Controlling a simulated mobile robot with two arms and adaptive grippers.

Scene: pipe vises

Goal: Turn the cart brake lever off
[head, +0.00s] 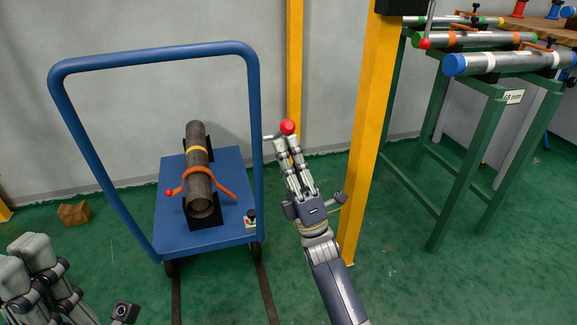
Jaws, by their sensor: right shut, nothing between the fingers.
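The blue cart (172,228) stands left of centre with its tall tube handle upright. A short grey lever with a red ball knob (288,127) shows just right of the handle's right post. Its base is partly hidden, so I cannot tell exactly where it is mounted. My right gripper (288,143) is shut, with its fingertips just below the red knob in the picture. I cannot tell whether they touch the lever.
A pipe (200,155) lies on the cart in a vise with an orange handle. A small box (250,222) with a dark knob sits at the deck corner. Yellow posts (368,120) and a green pipe rack (462,165) stand right. A brown block (73,213) lies on the left floor.

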